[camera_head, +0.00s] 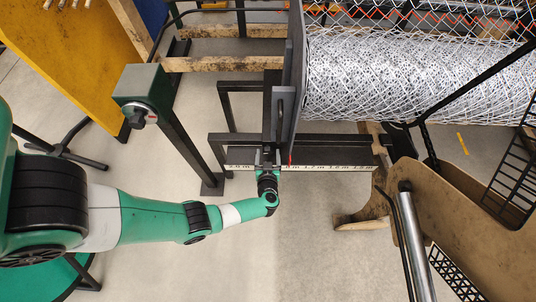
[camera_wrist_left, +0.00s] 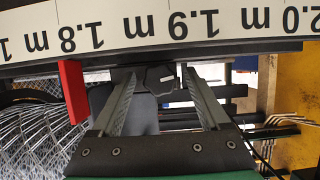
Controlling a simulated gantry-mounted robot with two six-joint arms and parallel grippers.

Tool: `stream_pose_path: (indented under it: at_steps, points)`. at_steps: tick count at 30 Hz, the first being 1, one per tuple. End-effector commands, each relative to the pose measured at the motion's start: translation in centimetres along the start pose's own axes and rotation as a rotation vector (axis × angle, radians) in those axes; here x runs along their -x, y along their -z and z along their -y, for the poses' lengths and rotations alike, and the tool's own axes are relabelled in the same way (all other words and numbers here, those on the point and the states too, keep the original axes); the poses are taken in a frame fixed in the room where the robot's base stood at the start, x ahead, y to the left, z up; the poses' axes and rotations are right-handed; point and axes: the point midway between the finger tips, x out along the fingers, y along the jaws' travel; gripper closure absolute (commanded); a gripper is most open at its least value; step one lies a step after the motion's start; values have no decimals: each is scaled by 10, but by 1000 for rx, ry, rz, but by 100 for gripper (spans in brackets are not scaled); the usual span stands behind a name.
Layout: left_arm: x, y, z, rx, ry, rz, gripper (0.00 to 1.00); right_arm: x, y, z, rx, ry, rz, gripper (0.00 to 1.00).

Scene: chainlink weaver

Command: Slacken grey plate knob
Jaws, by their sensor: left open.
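The dark grey plate (camera_head: 291,85) stands upright at the left end of the mesh roll in the head view. In the left wrist view, a black lobed knob (camera_wrist_left: 160,79) sits under the measuring scale (camera_wrist_left: 150,28). My left gripper (camera_head: 267,160) is at the scale by the plate's near end. In the left wrist view its two fingers (camera_wrist_left: 160,88) are apart, one on each side of the knob. I cannot tell whether they touch it. The knob is hidden in the head view. My right gripper is not in view.
A red pointer (camera_wrist_left: 73,90) stands beside the left finger in the wrist view. The wire mesh roll (camera_head: 415,75) lies right of the plate. A green-topped post (camera_head: 143,88) stands left of it. A brown wooden panel (camera_head: 465,225) is at right. Open floor lies around my forearm.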

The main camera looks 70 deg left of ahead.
Motion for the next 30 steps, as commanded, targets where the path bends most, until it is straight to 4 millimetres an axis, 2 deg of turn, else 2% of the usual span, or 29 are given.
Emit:
stream_pose_path:
  at_steps: [8,18,21,30]
  points:
    - [-2,1,0,-1,-1,0,23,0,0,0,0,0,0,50]
    - [-2,1,0,-1,-1,0,84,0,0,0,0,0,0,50]
    - [-2,1,0,-1,-1,0,100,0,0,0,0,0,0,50]
    - [-1,1,0,25,-13,0,100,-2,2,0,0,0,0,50]
